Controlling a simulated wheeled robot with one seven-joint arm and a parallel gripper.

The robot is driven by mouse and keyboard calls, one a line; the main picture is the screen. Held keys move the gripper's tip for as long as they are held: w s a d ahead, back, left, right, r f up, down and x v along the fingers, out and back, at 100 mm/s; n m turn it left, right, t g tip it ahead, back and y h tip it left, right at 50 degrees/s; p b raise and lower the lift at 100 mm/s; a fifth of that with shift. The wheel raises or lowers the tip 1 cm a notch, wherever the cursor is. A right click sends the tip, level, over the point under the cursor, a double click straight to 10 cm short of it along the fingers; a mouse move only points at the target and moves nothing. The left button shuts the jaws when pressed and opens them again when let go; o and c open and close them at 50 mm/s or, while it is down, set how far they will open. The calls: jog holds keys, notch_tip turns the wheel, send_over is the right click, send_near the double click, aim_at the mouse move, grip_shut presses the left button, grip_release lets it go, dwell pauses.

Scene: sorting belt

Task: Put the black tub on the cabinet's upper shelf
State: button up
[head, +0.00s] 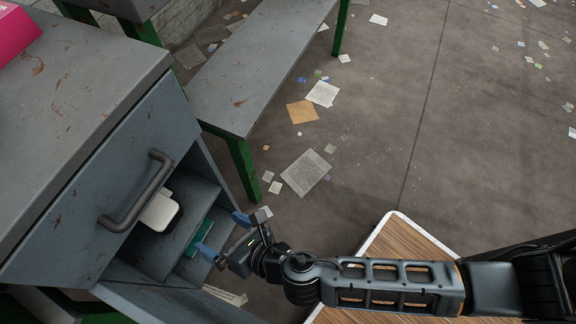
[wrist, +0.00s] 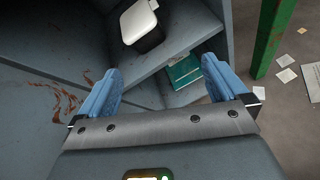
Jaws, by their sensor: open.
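A black tub with a white top (head: 160,210) sits inside the grey cabinet (head: 75,110), on what looks like its upper shelf (head: 196,192). It also shows in the wrist view (wrist: 141,24), near the top, with the shelf (wrist: 185,48) around it. My gripper (head: 223,234) is open and empty in front of the cabinet's opening. In the wrist view the blue fingers stand apart (wrist: 160,66), with the tub beyond them and clear of them. The tub's lower part is partly hidden in the head view.
A teal item (wrist: 184,70) lies below the upper shelf. A panel with a dark handle (head: 137,192) stands beside the opening. A grey bench (head: 255,70) on green legs stands behind. Papers litter the floor; a wooden-topped surface (head: 400,240) lies under my arm.

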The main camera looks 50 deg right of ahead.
jog(key=s+d+r+m, duration=0.6)
jog(key=s+d+m, duration=0.4)
jog(key=s+m, duration=0.3)
jog(key=s+d+r+m+t+h, duration=0.1)
jog(key=s+d+r+m, duration=0.2)
jog(key=r+m, duration=0.6)
jog(key=s+d+r+m+t+h, duration=0.1)
jog(key=s+d+r+m, duration=0.3)
jog(key=r+m, duration=0.5)
jog(key=s+m, duration=0.2)
jog(key=m, duration=0.1)
jog(key=shift+h, duration=0.3)
